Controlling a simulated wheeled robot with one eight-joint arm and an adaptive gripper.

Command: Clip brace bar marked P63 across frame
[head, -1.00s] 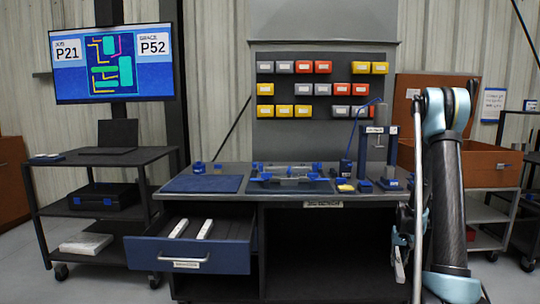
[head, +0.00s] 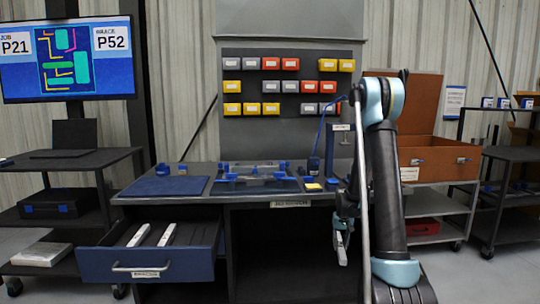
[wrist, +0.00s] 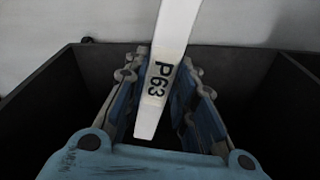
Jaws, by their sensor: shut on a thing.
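My gripper (head: 343,222) hangs low in front of the right part of the workbench, pointing down. In the wrist view it is shut on a white brace bar (wrist: 172,45) labelled P63, which sits between the two fingers. The bar's lower end also shows below my gripper in the head view (head: 341,252). The frame (head: 252,177), a pale metal piece with blue clip-like blocks, lies on a dark mat on the bench top. My gripper is apart from it, to its right and lower.
An open blue drawer (head: 150,262) holds two white bars. A blue mat (head: 165,187) lies left of the frame, and a press-like tool (head: 341,150) stands at right. The wall monitor (head: 65,60) reads job P21, brace P52. Carts stand on both sides.

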